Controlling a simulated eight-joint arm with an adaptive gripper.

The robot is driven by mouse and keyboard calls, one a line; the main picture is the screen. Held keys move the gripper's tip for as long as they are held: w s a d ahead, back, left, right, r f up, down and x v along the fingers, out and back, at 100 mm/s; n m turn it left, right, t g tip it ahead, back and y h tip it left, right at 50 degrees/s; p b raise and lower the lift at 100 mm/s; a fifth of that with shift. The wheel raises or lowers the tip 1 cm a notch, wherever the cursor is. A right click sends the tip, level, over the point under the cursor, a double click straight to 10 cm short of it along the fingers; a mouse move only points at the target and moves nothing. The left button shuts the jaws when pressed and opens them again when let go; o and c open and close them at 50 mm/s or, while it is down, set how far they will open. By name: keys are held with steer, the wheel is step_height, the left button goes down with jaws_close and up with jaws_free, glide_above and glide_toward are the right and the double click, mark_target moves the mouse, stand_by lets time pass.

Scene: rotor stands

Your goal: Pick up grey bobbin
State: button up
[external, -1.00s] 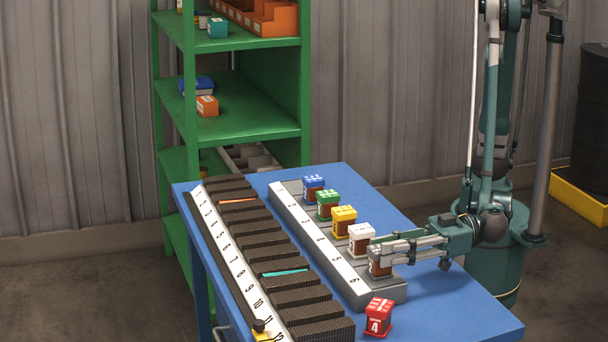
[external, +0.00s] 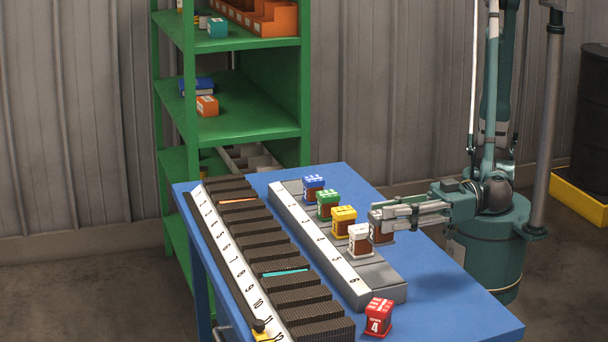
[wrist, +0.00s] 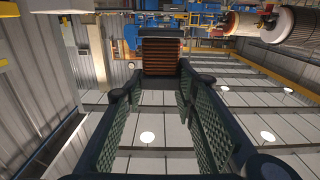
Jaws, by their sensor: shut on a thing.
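The grey bobbin (external: 379,231), with a brown winding and a grey cap, is in my gripper (external: 384,213). In the external view it is behind and to the right of the white bobbin (external: 360,241), and appears to be above the grey numbered stand (external: 387,288). My gripper is shut on it, and the fingers cover part of its top. In the wrist view the bobbin's brown winding (wrist: 160,57) shows at the far end of my gripper (wrist: 160,84).
Blue (external: 313,187), green (external: 328,204) and yellow (external: 344,220) bobbins stand in a row with the white one on the stand. A red bobbin (external: 378,317) stands on the blue table (external: 467,312). A long dark slotted rack (external: 300,297) lies on the left.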

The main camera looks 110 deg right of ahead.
steer(key=shift+s+r, duration=0.2)
steer(key=shift+r, duration=0.45)
